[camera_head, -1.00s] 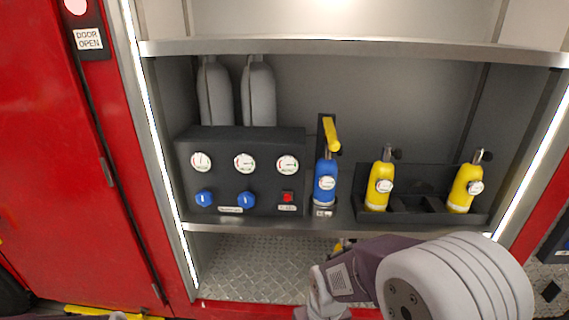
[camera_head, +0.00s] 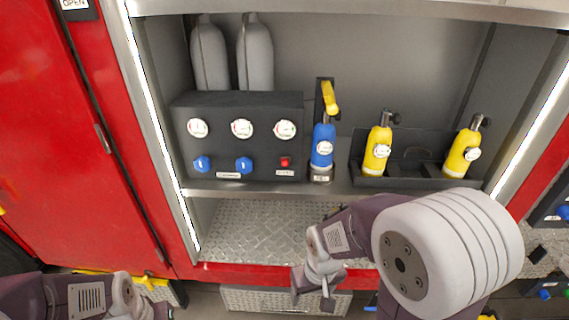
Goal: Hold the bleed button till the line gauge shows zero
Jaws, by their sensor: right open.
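A dark control panel (camera_head: 240,108) stands on the shelf of the red truck's bay. The red bleed button (camera_head: 285,162) is at its lower right, above a small unreadable label. Three round white gauges sit in a row above: left (camera_head: 197,128), middle (camera_head: 242,129) and right (camera_head: 286,130). Their needles are too small to read, and I cannot tell which is the line gauge. My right gripper (camera_head: 312,299) is open and empty, below and in front of the shelf, well apart from the button. My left gripper (camera_head: 148,311) is at the bottom edge, partly cut off.
Two blue knobs (camera_head: 202,164) (camera_head: 244,165) are left of the button. A blue bottle (camera_head: 323,145) under a yellow lever (camera_head: 329,98) stands right of the panel. Two yellow cylinders (camera_head: 377,150) (camera_head: 462,152) sit in a dark rack. The shelf's front edge (camera_head: 240,189) lies below the panel.

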